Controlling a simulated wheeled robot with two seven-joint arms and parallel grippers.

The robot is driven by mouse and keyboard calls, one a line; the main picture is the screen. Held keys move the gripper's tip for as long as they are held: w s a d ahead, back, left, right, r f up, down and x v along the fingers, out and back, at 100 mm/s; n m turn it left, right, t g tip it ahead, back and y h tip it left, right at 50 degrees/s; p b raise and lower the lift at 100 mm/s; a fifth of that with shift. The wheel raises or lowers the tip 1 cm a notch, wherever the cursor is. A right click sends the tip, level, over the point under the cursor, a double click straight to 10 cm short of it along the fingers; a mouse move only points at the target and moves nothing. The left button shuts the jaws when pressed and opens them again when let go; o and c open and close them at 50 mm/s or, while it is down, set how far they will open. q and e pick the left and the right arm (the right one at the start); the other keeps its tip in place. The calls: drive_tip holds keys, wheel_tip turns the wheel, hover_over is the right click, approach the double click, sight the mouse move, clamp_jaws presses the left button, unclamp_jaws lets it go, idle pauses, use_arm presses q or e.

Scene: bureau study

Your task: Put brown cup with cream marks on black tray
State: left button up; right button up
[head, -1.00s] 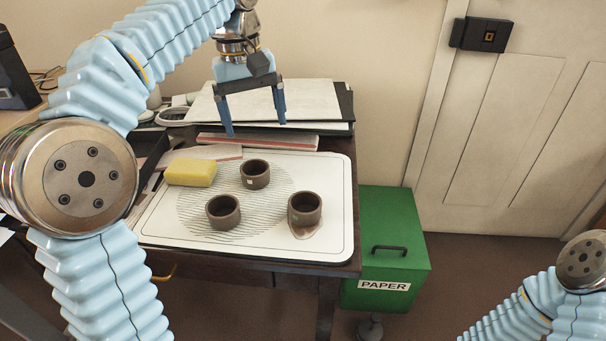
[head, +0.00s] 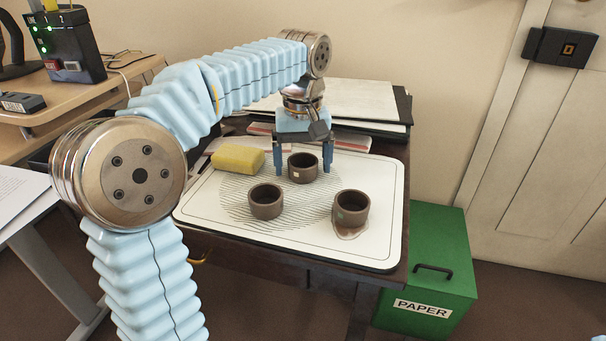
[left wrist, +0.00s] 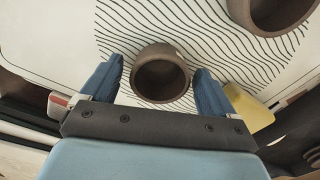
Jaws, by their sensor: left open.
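A brown cup with a small cream mark (head: 303,174) stands upright on a white board (head: 385,225). My left gripper (head: 302,168) is open and pointing down, with one finger on each side of this cup. In the left wrist view the cup (left wrist: 160,78) sits between the open fingers, with a gap on both sides. Two similar brown cups stand nearer the front: one at the left (head: 266,203), and one at the right (head: 351,208) on a brownish stain. I cannot make out a black tray clearly; my left arm covers part of the desk's left side.
A yellow sponge (head: 238,159) lies just left of the gripper. Papers and a black folder (head: 402,108) lie behind. A green paper bin (head: 435,255) stands right of the desk. The board's front middle is clear.

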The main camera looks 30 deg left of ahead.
use_arm(q)
drive_tip(key=shift+f, duration=0.25)
drive_tip(key=shift+r, duration=0.1)
drive_tip(key=c, duration=1.2)
